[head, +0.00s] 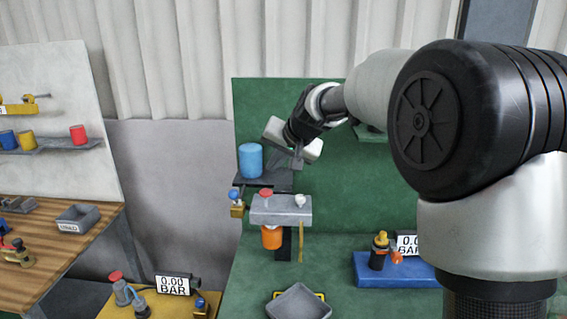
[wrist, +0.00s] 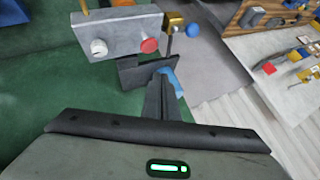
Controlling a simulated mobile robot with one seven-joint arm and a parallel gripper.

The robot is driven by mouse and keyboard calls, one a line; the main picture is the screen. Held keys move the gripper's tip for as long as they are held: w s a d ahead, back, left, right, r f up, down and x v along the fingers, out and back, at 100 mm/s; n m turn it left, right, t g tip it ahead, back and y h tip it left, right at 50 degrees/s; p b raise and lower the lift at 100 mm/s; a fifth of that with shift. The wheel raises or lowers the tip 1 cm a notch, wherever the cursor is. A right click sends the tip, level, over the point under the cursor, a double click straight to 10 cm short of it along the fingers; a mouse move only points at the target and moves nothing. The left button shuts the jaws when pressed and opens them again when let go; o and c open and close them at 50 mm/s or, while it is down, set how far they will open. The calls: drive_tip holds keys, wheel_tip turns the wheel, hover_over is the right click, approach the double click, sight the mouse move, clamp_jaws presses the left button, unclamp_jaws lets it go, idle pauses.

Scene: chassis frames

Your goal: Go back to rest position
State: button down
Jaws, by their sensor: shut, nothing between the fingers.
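My gripper (head: 297,163) is at the end of my arm, reaching in from the right in front of the green back panel (head: 350,190). In the wrist view its dark fingers (wrist: 160,88) are together, with nothing seen between them. In the head view a blue cylinder (head: 251,160) stands upright on a small dark shelf (head: 262,183), just left of my gripper. In the wrist view a blue piece, probably this cylinder, is mostly hidden behind the fingers (wrist: 175,82).
A grey block (head: 281,210) with red and white knobs is fixed below the shelf; a blue-knobbed brass valve (head: 236,203) sits beside it. A grey tray (head: 298,303) and a blue base (head: 400,272) with fittings are lower down. A wooden bench (head: 50,250) is left.

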drive_tip(key=s+d+r+n+h, duration=0.1)
drive_tip(key=s+d+r, duration=0.1)
drive_tip(key=s+d, duration=0.6)
drive_tip(key=s+d+r+h, duration=0.2)
drive_tip(key=s+d, duration=0.3)
drive_tip(key=s, duration=0.7)
drive_tip(key=s+d+f+h, duration=0.1)
drive_tip(key=s+d+f, duration=0.2)
drive_tip(key=s, duration=0.6)
drive_tip(key=s+d+f+g+h, duration=0.1)
drive_tip(key=s+d+f, duration=0.2)
drive_tip(key=s, duration=0.6)
drive_tip(key=shift+s+d+f+g, duration=0.2)
drive_tip(key=shift+d+f+g, duration=0.1)
drive_tip(key=shift+d, duration=0.65)
drive_tip(key=shift+r, duration=0.1)
